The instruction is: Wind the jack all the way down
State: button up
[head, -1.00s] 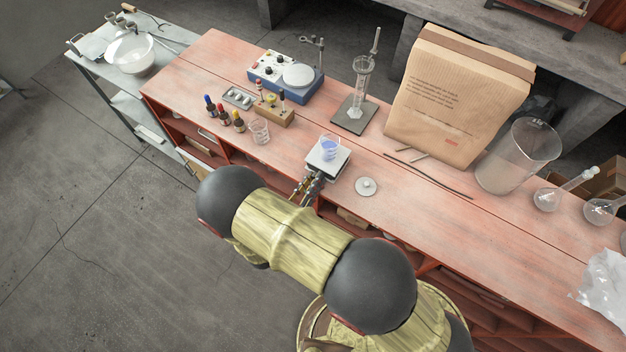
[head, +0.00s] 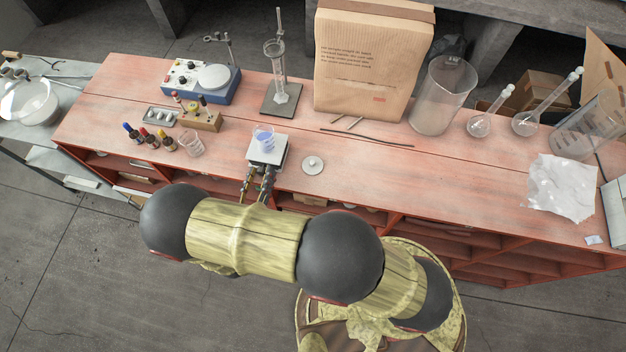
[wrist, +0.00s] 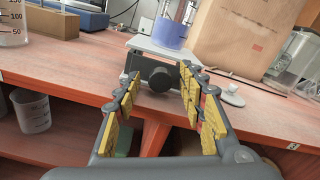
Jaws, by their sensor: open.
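The jack (head: 267,150) stands near the front edge of the red bench, with a pale square top plate. A small beaker of blue liquid (head: 264,138) stands on that plate; its lower part also shows in the wrist view (wrist: 170,33). In the wrist view the jack's dark round knob (wrist: 161,79) faces me at the front. My gripper (wrist: 158,72) is open, its yellow-padded fingers spread to either side of the knob, and I see no contact. In the head view my gripper (head: 258,188) is at the bench's front edge, partly hidden by my arm.
A round lidded disc (head: 313,165) lies right of the jack, with dark rods (head: 365,137) behind it. A glass beaker (head: 191,144) and dropper bottles (head: 150,138) stand to the left. A paper bag (head: 368,65) stands behind.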

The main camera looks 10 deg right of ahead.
jog(key=m+b, duration=0.1)
jog(key=m, duration=0.2)
jog(key=shift+f+m, duration=0.15)
jog(key=shift+m, duration=0.15)
jog(key=v, duration=0.8)
jog(key=s+d+m+g+h, duration=0.5)
jog(key=s+d+m+g, duration=0.25)
jog(key=d, duration=0.35)
jog(key=d+r+m+g+y+b, duration=0.1)
jog(key=d+r+m+g+y, duration=0.1)
jog(key=r+m+y, duration=0.2)
jog(key=d+r+m+g+y, duration=0.3)
jog(key=r+m+y, duration=0.1)
jog(key=r+m, duration=0.4)
jog(key=d+r+m+g+y+b, duration=0.1)
jog(key=d+r+m+g+y, duration=0.1)
jog(key=r+m, duration=0.4)
jog(key=shift+d+r+m+g+y+b, duration=0.2)
jog(key=shift+r+m+g+y+b, duration=0.25)
jog(key=shift+r+y, duration=0.85)
jog(key=shift+s+r+h, duration=0.1)
jog(key=shift+r+h, duration=0.3)
